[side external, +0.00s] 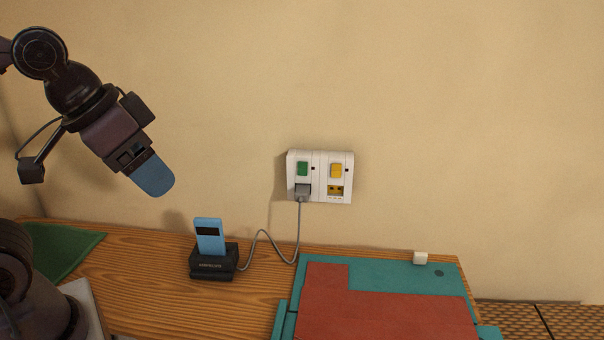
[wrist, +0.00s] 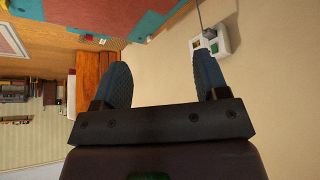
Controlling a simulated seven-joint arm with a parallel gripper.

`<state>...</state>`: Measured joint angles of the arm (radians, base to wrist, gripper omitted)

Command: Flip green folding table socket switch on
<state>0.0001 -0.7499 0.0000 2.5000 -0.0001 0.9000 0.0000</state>
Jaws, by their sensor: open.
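A white double socket plate (side external: 319,177) is on the wall in the side view. Its left half has a green rocker switch (side external: 303,168) with a grey plug (side external: 302,190) below it. Its right half has a yellow switch (side external: 336,171) above an empty outlet. I cannot tell the green switch's position. My gripper (side external: 153,178) is up and to the left of the plate, well apart from it. In the wrist view my gripper (wrist: 163,72) is open with nothing between its two blue fingers. The plate (wrist: 222,38) shows there beyond the right finger, partly hidden by it.
A blue handset (side external: 210,237) stands in a black dock (side external: 213,263) on the wooden table (side external: 160,270), its cord running to the plug. The wall before the plate is clear.

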